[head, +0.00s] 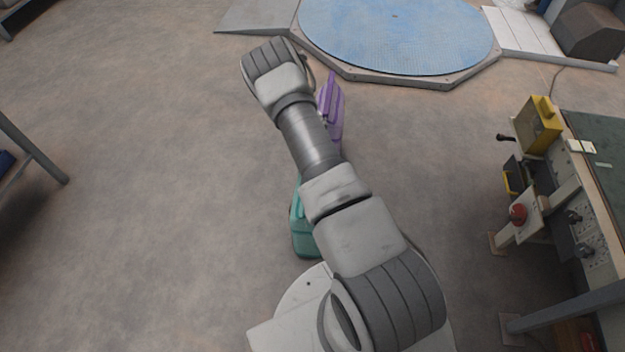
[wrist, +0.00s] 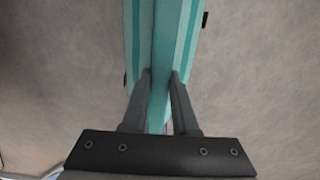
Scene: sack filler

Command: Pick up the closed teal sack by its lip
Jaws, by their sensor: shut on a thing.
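The teal sack (head: 305,236) is mostly hidden behind my arm in the head view, with its lower part showing near my base. In the wrist view the teal sack (wrist: 166,45) runs up from between the two fingers of my gripper (wrist: 160,82). The fingers are shut on it, one on each side. My gripper is hidden behind my arm in the head view. I cannot tell whether the sack touches the floor.
A purple thing (head: 331,105) shows beside my arm. A blue round platform (head: 396,35) with a grey rim lies at the back. A workbench (head: 600,180) with a yellow box (head: 538,125) and a red button (head: 518,214) stands at the right.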

